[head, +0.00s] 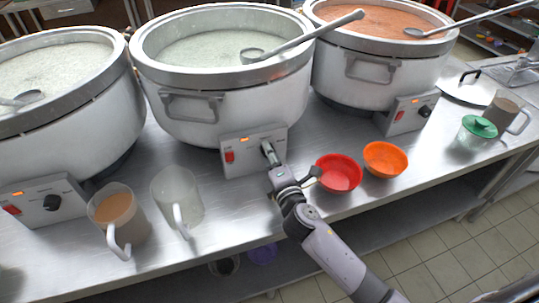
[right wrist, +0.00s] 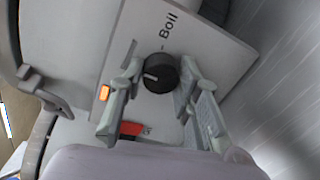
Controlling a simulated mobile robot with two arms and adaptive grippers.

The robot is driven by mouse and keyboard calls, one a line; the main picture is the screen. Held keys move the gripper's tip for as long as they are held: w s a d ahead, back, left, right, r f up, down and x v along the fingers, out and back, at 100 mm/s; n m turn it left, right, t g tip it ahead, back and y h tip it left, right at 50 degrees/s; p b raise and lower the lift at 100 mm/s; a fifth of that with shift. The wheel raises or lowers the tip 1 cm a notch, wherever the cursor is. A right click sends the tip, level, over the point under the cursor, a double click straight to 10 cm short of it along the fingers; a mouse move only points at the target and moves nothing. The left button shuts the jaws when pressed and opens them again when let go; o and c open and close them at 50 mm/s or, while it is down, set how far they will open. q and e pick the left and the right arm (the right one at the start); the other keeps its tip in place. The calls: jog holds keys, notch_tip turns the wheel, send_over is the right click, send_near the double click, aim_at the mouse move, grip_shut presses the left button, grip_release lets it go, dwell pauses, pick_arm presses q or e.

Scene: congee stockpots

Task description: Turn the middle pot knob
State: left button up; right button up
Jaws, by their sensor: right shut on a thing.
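The middle pot (head: 222,75) stands on the steel counter, with a control panel (head: 245,149) low on its front. Its black knob (right wrist: 160,73) shows in the right wrist view beside the word "Boil", with a white mark on its face. My right gripper (head: 268,150) is at the panel; in the right wrist view its fingers (right wrist: 157,85) are on both sides of the knob, shut on it. The gripper hides the knob in the head view. An orange light (right wrist: 104,93) and a red switch (right wrist: 131,128) are on the same panel. My left gripper is not in view.
A red bowl (head: 338,173) and an orange bowl (head: 385,159) sit right of my right gripper. A clear pitcher (head: 178,195) and a pitcher of brown liquid (head: 115,214) stand to the left. Other pots (head: 60,90) (head: 375,65) flank the middle one. A ladle (head: 300,38) lies across its rim.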

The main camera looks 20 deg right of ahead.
dwell(0.5)
jog(key=o, duration=1.1)
jog(key=shift+o, duration=0.2)
jog(key=s, duration=1.2)
jog(key=shift+d+r, duration=0.15)
jog(key=shift+r, duration=0.1)
jog(key=shift+s+f, duration=0.1)
